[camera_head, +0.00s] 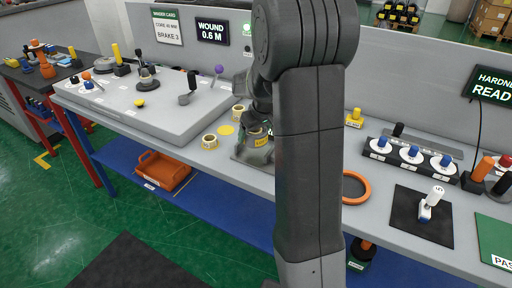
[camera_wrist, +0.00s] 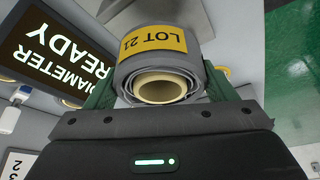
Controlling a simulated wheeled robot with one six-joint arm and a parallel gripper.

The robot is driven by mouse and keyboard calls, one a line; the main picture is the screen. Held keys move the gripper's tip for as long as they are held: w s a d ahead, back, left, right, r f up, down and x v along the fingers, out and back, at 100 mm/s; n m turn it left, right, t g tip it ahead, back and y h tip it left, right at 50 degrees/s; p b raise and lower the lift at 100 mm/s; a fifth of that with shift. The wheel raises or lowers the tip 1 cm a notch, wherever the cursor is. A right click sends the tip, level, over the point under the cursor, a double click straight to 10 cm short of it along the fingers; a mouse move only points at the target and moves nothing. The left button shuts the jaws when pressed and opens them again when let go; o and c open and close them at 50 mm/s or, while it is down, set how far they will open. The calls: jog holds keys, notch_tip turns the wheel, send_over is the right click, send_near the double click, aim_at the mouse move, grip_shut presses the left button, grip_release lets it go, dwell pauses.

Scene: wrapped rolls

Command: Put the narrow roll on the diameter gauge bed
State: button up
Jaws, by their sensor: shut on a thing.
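My gripper (camera_wrist: 163,82) is shut on a grey wrapped roll (camera_wrist: 185,72) with a cream hollow core and a yellow "LOT 21" label. Its green fingers press on both sides of the roll. In the head view my gripper (camera_head: 258,138) is low over the bench, partly hidden behind my arm. A dark display (camera_wrist: 55,55) reading "DIAMETER READY" shows at the left of the wrist view. I cannot clearly make out the gauge bed. A grey plate (camera_head: 240,157) lies under the gripper, mostly covered by it.
A raised grey platform (camera_head: 150,112) stands further left. An orange ring (camera_head: 366,187), a black mat (camera_head: 408,225) and a blue-knobbed rack (camera_head: 413,154) lie right of my arm.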

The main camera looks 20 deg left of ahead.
aim_at(255, 153)
jog(key=shift+f, duration=2.55)
jog(key=o, duration=1.1)
jog(key=shift+o, duration=0.2)
jog(key=shift+r, duration=0.1)
jog(key=shift+r, duration=0.25)
jog(key=v, duration=1.1)
jog(key=shift+s+d+r, duration=0.15)
jog(key=shift+d+r, duration=0.1)
